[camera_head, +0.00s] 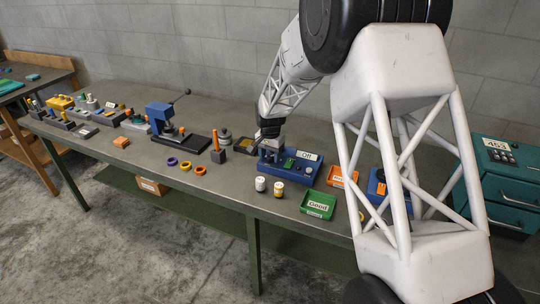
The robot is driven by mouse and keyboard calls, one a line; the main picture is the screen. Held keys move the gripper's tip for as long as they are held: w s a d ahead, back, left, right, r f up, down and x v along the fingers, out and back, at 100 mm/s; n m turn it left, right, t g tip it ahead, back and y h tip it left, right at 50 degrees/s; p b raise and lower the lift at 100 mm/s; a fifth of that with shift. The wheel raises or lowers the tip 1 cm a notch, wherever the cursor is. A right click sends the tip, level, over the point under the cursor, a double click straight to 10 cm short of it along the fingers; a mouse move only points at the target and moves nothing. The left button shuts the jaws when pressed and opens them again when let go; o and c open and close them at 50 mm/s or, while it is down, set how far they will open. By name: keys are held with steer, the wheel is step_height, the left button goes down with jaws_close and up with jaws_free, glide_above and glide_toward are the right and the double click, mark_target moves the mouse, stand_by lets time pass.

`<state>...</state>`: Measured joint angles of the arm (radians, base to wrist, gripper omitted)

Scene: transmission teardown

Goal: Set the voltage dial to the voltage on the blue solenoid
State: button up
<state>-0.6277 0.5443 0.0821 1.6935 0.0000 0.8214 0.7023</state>
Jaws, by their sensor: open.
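My gripper (269,140) is dark and points down at the left part of a blue bench unit (303,174). Its fingers are very small here and blend with the unit, so I cannot tell whether they touch it. The unit carries a white label plate and a green part. I cannot make out a voltage dial; the left part of the unit is partly hidden by my gripper. Two small cylinders, one white (260,184) and one with a yellow band (279,190), stand in front of the unit. No blue solenoid can be told for sure, and no voltage is readable.
A green tray (318,205) and an orange tray (342,177) lie to the right. A blue box (377,186) is partly behind my arm. A teal cabinet (510,185) stands far right. A blue press (159,116), rings and several small parts occupy the bench's left.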

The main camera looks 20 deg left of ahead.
steer(key=c, duration=0.9)
steer(key=shift+c, duration=0.2)
steer(key=shift+n, duration=0.3)
steer(key=n, duration=1.1)
steer(key=shift+w, duration=0.1)
steer(key=o, duration=0.9)
steer(key=shift+o, duration=0.2)
